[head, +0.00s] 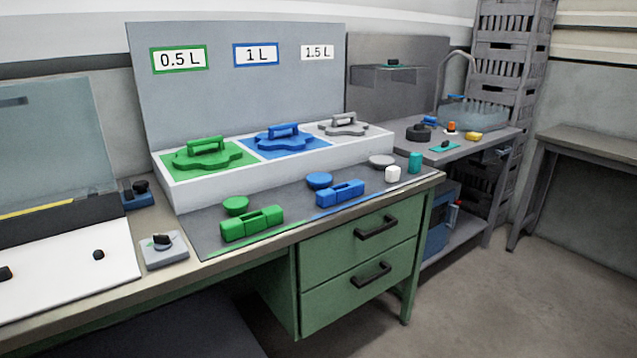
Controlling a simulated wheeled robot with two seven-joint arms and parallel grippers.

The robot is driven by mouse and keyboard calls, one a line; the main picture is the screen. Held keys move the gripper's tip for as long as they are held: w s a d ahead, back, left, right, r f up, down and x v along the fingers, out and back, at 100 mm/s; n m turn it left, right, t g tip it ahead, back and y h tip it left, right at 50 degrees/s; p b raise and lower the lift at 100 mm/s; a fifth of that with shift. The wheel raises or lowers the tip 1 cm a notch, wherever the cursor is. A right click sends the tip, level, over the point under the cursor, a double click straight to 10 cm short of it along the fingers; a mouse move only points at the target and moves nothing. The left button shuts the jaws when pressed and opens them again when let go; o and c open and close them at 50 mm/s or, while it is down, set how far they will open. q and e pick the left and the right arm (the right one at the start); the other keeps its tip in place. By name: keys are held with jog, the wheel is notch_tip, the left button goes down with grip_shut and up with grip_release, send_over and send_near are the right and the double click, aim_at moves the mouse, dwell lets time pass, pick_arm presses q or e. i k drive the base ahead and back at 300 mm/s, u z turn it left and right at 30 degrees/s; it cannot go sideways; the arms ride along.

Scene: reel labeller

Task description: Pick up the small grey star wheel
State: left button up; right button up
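The grey star wheel (350,129), a flat lobed plate with a handle on top, sits on the raised white shelf at its right end, below the 1.5 L sign (318,52). A blue star wheel (278,143) and a green star wheel (205,160) sit to its left on blue and green fields, below the 1 L and 0.5 L signs. The grey one looks the smallest of the three. Neither of my grippers is in view.
On the dark mat (290,212) before the shelf are green, blue and grey round pieces, a green block (251,223), a blue block (340,193), and white and teal cylinders. A side bench (480,143) holds small parts and a clear basin.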

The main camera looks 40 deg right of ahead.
aim_at(340, 126)
jog(key=z, duration=0.75)
jog(key=k, duration=0.1)
jog(key=z, duration=0.5)
